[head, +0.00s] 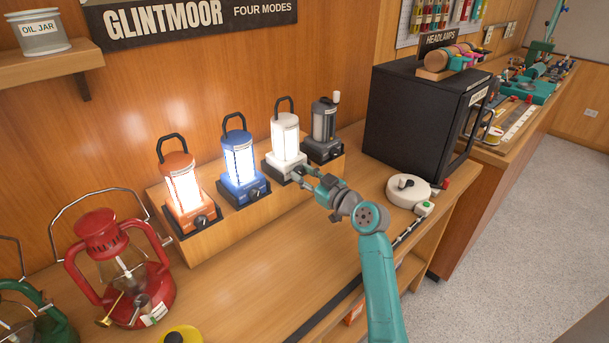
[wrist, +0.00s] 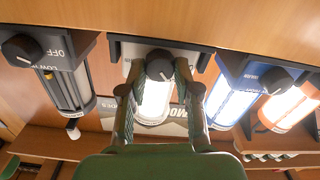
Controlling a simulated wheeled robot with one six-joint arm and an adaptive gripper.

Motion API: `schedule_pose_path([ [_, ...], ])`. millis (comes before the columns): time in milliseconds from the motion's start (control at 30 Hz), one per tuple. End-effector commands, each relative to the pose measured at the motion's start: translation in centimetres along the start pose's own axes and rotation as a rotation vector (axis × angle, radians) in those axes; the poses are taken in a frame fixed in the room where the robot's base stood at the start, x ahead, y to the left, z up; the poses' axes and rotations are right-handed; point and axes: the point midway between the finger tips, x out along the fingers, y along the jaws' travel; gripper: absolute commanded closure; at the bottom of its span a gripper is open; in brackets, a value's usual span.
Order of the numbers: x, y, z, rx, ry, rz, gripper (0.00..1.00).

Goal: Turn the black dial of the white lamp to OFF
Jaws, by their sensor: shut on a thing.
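The white lamp (head: 285,135) stands third from the left on the wooden riser, upright, its panel lit. It shows upside down in the wrist view (wrist: 153,102). Its black dial (wrist: 159,65) sits on the front of its base, between my fingertips. My gripper (head: 297,174) reaches the lamp's base from the front and is shut on the dial; its fingers also show in the wrist view (wrist: 159,70). The labels around this dial are hidden or too small to read, so its setting cannot be told. In the head view my gripper hides the dial.
A lit blue lamp (head: 239,165) and a lit orange lamp (head: 183,190) stand left of it, and an unlit grey lamp (head: 323,125) close on its right. A black cabinet (head: 408,125) and a white round device (head: 405,192) are farther right. The counter's front middle is mostly clear.

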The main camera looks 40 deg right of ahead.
Motion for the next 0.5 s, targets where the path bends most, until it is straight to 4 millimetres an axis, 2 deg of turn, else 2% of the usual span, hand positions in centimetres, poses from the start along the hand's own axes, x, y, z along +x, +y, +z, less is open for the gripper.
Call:
schedule_pose_path([
  [167,-0.01,-0.03,0.01,-0.081,0.0,0.0,1.0],
  [467,-0.01,-0.04,0.01,-0.089,0.0,0.0,1.0],
  [500,-0.01,-0.04,0.01,-0.089,0.0,0.0,0.61],
])
